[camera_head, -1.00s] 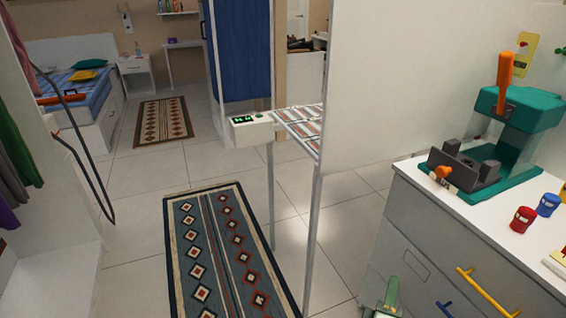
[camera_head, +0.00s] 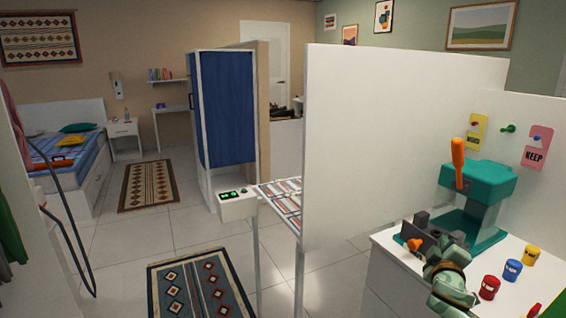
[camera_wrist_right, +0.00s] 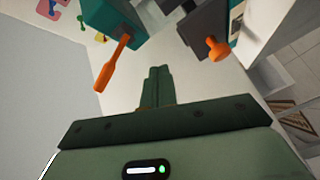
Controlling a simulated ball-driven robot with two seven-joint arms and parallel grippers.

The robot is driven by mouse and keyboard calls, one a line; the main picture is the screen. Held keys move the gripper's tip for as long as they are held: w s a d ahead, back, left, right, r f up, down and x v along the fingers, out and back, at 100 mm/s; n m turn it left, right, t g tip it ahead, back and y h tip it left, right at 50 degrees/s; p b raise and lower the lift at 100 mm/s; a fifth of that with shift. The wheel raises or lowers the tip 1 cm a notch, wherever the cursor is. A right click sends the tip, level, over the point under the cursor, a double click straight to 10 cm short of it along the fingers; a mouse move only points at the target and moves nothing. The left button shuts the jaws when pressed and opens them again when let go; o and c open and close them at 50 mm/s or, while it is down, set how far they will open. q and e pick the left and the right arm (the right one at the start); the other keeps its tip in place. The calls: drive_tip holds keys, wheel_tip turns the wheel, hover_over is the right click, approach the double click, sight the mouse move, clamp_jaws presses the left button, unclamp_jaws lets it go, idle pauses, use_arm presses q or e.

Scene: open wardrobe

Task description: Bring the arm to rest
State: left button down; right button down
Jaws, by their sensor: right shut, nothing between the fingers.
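My right gripper (camera_head: 440,247) is green and shows at the lower right of the head view, in front of the teal press. In the right wrist view its fingers (camera_wrist_right: 157,80) are together with nothing between them. The arm behind it runs down over the white counter (camera_head: 388,245). The press (camera_head: 475,185) has an orange lever and stands on that counter; in the wrist view its orange handle (camera_wrist_right: 112,65) hangs near the fingers. I cannot tell the exact gap between gripper and press. My left gripper is in neither view.
Red (camera_head: 489,287), blue (camera_head: 512,270) and yellow (camera_head: 530,255) canisters stand right of the gripper. A white partition (camera_head: 390,140) rises left of the counter. Open floor with a patterned rug (camera_head: 200,290) lies to the left.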

drive_tip(key=w+a+m+t+y, duration=0.2)
drive_tip(key=a+y, duration=0.5)
drive_tip(key=a, duration=0.1)
drive_tip(key=s+a+f+g, duration=0.1)
drive_tip(key=s+f+g, duration=0.2)
drive_tip(key=s+f, duration=0.7)
drive_tip(key=s+a+f+m+g+y, duration=0.15)
drive_tip(key=s+f, duration=0.25)
drive_tip(key=f, duration=1.1)
drive_tip(key=s+a+f+g, duration=0.1)
drive_tip(key=s+f+g, duration=0.3)
drive_tip(key=s+f, duration=0.65)
drive_tip(key=s+a+f+g, duration=0.3)
drive_tip(key=s+f+g, duration=0.1)
drive_tip(key=s+f, duration=1.15)
drive_tip(key=s+a+f+g, duration=0.1)
drive_tip(key=s+a+g, duration=0.1)
drive_tip(key=s, duration=1.3)
drive_tip(key=s+a+f+g, duration=0.2)
drive_tip(key=s+g, duration=0.1)
drive_tip(key=s, duration=1.2)
drive_tip(key=shift+a+f, duration=0.2)
drive_tip(key=shift+a, duration=0.1)
